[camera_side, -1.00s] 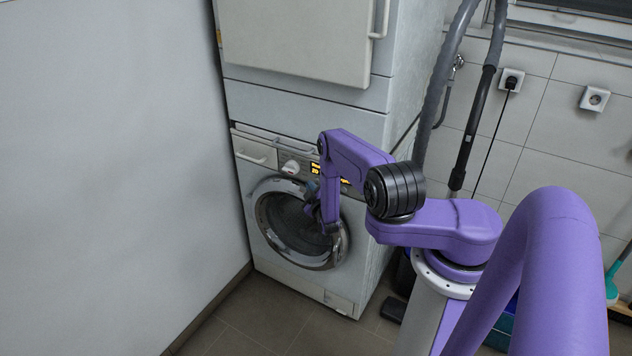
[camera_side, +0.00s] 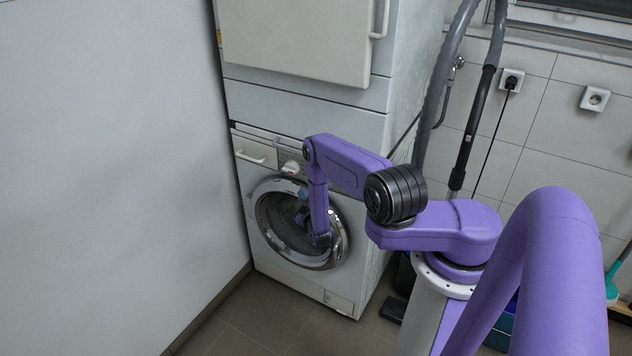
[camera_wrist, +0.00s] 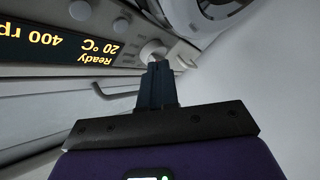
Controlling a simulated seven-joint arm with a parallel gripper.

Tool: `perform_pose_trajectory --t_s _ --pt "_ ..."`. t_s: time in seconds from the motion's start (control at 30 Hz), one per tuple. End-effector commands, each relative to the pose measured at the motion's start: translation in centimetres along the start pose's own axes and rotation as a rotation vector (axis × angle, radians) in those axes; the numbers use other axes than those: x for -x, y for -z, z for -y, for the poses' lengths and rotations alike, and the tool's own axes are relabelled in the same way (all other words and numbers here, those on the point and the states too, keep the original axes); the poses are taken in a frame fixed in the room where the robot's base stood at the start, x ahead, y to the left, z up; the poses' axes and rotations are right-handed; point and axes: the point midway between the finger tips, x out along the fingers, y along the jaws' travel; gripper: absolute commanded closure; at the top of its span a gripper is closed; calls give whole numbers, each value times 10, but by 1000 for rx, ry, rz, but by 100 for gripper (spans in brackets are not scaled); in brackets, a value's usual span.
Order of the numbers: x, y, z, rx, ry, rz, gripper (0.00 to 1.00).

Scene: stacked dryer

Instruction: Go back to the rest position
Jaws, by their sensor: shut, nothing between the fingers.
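My gripper (camera_wrist: 159,66) is shut and empty in the wrist view, its dark fingers pressed together. Its tips line up in the picture with the round knob (camera_wrist: 153,48) on the control panel; I cannot tell whether they touch. In the side view my purple arm bends downward in front of the lower machine (camera_side: 340,291), and its end is in front of the round door (camera_side: 262,214). The fingers are hard to make out there. The lit display (camera_wrist: 55,45) reads upside down in the wrist view and is hidden by my arm in the side view.
A second appliance (camera_side: 295,42) with a white door and handle (camera_side: 380,18) stands on top. A grey wall (camera_side: 110,180) is close on the left. Thick hoses (camera_side: 440,90) hang behind my arm at the right. The floor (camera_side: 235,325) at the front left is clear.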

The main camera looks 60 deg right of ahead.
Motion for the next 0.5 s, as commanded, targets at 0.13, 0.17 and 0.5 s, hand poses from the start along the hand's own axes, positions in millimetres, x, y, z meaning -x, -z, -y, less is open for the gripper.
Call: perform_pose_trajectory --t_s 0.13,0.17,0.5 --pt "0 0 0 0 0 0 100" --pt "0 0 0 0 0 0 100" --pt "-13 23 7 -20 56 -15 100"
